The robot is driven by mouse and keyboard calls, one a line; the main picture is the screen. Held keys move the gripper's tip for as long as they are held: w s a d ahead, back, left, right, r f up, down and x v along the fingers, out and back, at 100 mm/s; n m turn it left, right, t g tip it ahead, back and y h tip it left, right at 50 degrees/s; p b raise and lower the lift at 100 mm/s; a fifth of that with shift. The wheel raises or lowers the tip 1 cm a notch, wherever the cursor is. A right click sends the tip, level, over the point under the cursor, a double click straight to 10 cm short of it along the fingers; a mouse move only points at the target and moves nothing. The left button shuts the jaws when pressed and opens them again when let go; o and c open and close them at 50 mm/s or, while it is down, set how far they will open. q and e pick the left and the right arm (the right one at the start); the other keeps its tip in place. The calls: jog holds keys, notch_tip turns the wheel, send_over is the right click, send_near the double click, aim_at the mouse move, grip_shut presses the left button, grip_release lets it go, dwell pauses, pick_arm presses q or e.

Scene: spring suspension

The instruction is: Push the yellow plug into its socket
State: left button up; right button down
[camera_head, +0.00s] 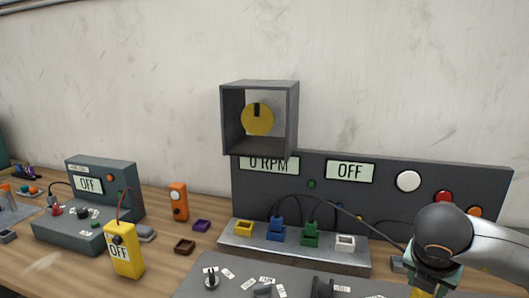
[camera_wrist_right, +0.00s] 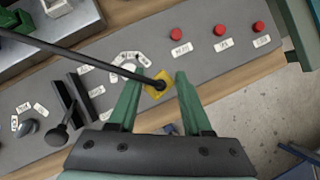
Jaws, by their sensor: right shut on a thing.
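My right gripper (camera_head: 428,284) is at the lower right of the head view. In the right wrist view its green fingers (camera_wrist_right: 158,82) are around the yellow plug (camera_wrist_right: 160,80), which has a black cable. Only a bit of the plug (camera_head: 419,293) shows in the head view, at the bottom edge. The yellow socket (camera_head: 243,228) is the leftmost in a row on a grey metal strip (camera_head: 290,255) and looks empty. The gripper is well to the right of it and nearer to me. My left gripper is not in view.
Blue (camera_head: 275,229) and green (camera_head: 311,235) sockets with plugs and cables, and a white socket (camera_head: 345,243), stand right of the yellow one. The console panel (camera_head: 390,175) rises behind. A grey box with a yellow dial (camera_head: 257,119) hangs above. A yellow meter (camera_head: 123,250) stands left.

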jog(key=shift+a+f+n+t+y, duration=0.15)
jog(key=shift+f+n+t+y, duration=0.3)
jog(key=shift+n, duration=0.55)
jog(key=shift+a+f+n+y, duration=0.25)
jog(key=shift+n, duration=0.55)
jog(key=n, duration=0.1)
jog(key=n+y, duration=0.1)
jog(key=a+n+t+y, duration=0.1)
jog(key=shift+s+f+n, duration=0.35)
jog(key=shift+f+n, duration=0.05)
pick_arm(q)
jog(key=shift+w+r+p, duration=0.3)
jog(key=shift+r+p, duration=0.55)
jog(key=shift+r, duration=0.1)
pick_arm(e)
jog(key=s+a+f+m+g, duration=0.1)
jog(key=s+a+m+g, duration=0.1)
jog(key=m, duration=0.9)
jog(key=s+a+f+m+g, duration=0.1)
jog(key=a+m+g, duration=0.3)
jog(key=m, duration=0.7)
jog(key=s+a+f+m+g+y, duration=0.1)
jog(key=a+m+g, duration=0.3)
jog(key=m, duration=0.8)
jog(key=shift+s+f+g, duration=0.5)
jog(key=shift+s+g, duration=0.35)
jog(key=shift+g, duration=0.1)
